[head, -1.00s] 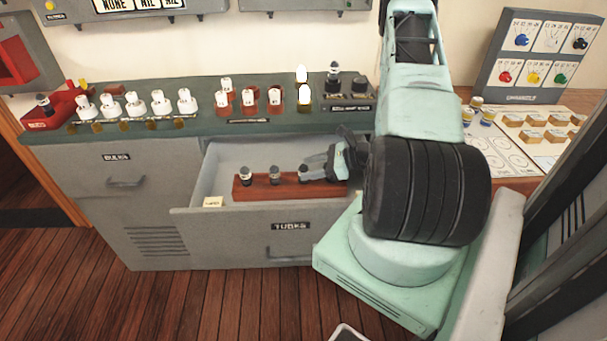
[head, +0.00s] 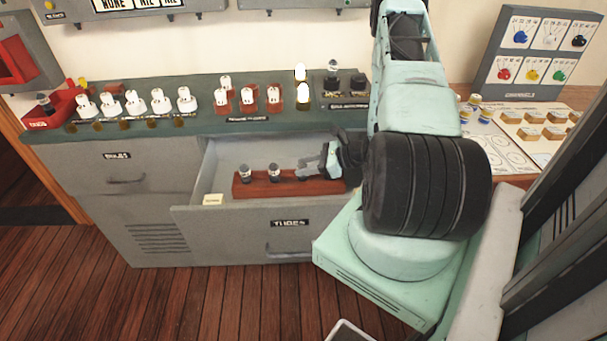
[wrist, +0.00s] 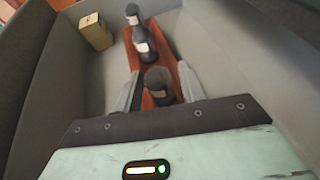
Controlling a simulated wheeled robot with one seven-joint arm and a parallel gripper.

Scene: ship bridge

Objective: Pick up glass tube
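Several dark glass tubes with pale label bands stand upright in a reddish wooden rack (head: 258,189) inside the open drawer (head: 190,218) labelled TUBES. Two tubes, the left one (head: 245,174) and the middle one (head: 274,173), show clearly in the head view. My gripper (head: 306,168) is low over the rack's right part and hides the third tube there. In the wrist view, my gripper's pale fingers (wrist: 157,88) are spread on either side of the nearest tube (wrist: 158,84), with gaps visible. Two other tubes (wrist: 143,47) stand beyond it in line.
A small cream box (head: 212,200) lies at the drawer's front left; it also shows in the wrist view (wrist: 96,32). The green counter (head: 205,127) above holds white-topped plugs and bulbs. A red holder (head: 50,112) with a dark tube stands at its left end.

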